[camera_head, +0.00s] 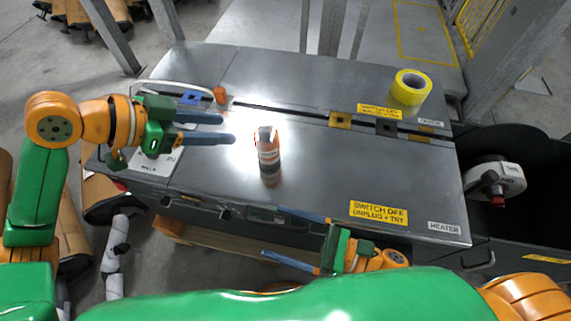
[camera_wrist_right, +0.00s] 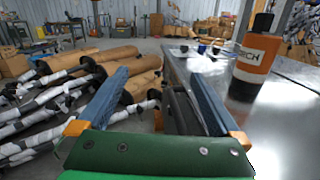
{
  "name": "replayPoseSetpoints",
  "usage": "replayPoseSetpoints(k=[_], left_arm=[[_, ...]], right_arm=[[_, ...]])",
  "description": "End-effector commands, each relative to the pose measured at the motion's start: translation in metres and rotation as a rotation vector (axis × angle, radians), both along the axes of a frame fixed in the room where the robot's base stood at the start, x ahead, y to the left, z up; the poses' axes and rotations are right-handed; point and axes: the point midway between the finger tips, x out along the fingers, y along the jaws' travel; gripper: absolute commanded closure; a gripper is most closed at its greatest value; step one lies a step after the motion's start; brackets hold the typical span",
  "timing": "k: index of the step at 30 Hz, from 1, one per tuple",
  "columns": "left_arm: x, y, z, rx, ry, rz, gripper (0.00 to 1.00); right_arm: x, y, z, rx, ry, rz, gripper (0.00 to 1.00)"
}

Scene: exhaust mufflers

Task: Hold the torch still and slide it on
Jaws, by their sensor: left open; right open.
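The torch (camera_head: 268,156) appears to be the orange, white and dark cylinder standing upright on the grey metal table. It also shows in the right wrist view (camera_wrist_right: 257,62), beyond and to the right of the fingers, with a black top. My left gripper (camera_head: 228,129) is open and empty over the table, left of the torch and apart from it, its blue fingers pointing right. My right gripper (camera_head: 272,231) is open and empty at the table's front edge. In the right wrist view its fingers (camera_wrist_right: 158,75) stand wide apart with nothing between them.
A yellow tape roll (camera_head: 410,87) lies at the table's back right. A dark slot crosses the table (camera_head: 330,185) behind the torch. A small orange object (camera_head: 220,95) lies at the back left. A black bin (camera_head: 520,225) holding a white device stands at right.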

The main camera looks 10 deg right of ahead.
Motion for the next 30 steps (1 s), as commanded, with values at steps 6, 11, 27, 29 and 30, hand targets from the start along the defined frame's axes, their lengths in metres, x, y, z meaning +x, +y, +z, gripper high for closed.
replayPoseSetpoints(k=[6, 11, 27, 29, 30], left_arm=[[0.0, 0.0, 0.0, 0.0, 0.0, 0.0, 0.5], [0.0, 0.0, 0.0, 0.0, 0.0, 0.0, 0.5], [0.0, 0.0, 0.0, 0.0, 0.0, 0.0, 0.5], [0.0, 0.0, 0.0, 0.0, 0.0, 0.0, 0.5], [0.0, 0.0, 0.0, 0.0, 0.0, 0.0, 0.5]], right_arm=[[0.112, -0.01, 0.021, -0.002, -0.021, -0.411, 0.0], [0.142, -0.015, 0.011, -0.069, -0.003, -0.603, 0.0], [0.205, 0.02, 0.008, -0.084, 0.0, -0.624, 0.0], [0.205, 0.02, 0.008, -0.084, 0.0, -0.623, 0.0], [0.205, 0.02, 0.008, -0.085, 0.001, -0.623, 0.0]])
